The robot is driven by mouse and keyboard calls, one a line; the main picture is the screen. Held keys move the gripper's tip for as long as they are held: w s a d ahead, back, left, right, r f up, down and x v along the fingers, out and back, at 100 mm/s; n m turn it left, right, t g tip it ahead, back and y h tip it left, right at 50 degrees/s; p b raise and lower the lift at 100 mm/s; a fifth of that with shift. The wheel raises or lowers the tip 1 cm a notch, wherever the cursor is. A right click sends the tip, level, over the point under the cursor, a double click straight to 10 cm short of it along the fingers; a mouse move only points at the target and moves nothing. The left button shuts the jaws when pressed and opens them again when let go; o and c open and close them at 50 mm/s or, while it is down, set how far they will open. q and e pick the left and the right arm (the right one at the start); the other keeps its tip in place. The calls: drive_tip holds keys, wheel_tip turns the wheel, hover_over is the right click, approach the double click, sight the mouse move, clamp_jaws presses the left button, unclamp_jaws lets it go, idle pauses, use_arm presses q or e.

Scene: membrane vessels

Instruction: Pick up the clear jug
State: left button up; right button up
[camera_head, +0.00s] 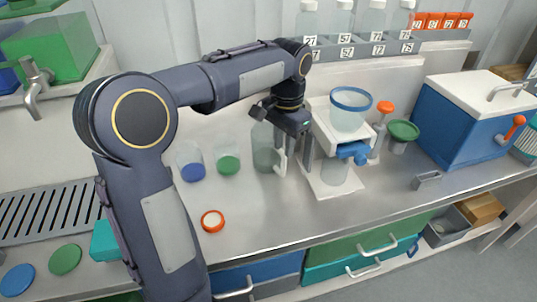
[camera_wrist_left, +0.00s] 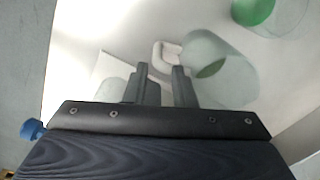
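The clear jug (camera_head: 264,148) stands upright on the steel counter, left of the white filter stand. It is greenish and see-through, with a pale handle on its right side. In the left wrist view the jug (camera_wrist_left: 222,70) lies right of centre, and its white handle (camera_wrist_left: 165,56) shows just beyond the gap between the fingers. My left gripper (camera_head: 295,150) points down beside the jug's handle side. In the wrist view the left gripper (camera_wrist_left: 160,76) has its fingers apart with nothing held. Whether a finger touches the handle cannot be told. My right gripper is not in view.
The white stand (camera_head: 325,130) with a blue-rimmed clear vessel (camera_head: 348,108) and blue valve is close right of the gripper. Cups with a blue (camera_head: 192,171) and a green (camera_head: 228,165) bottom stand left of the jug. An orange-rimmed lid (camera_head: 212,221) lies in front. A blue cooler (camera_head: 460,130) is far right.

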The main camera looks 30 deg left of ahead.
sight(283, 176)
use_arm(q)
wheel_tip(283, 176, down, 7)
drive_tip(key=shift+d+f+b, duration=0.1)
drive_tip(key=shift+b, duration=0.25)
drive_tip(key=shift+c, duration=0.4)
clamp_jaws()
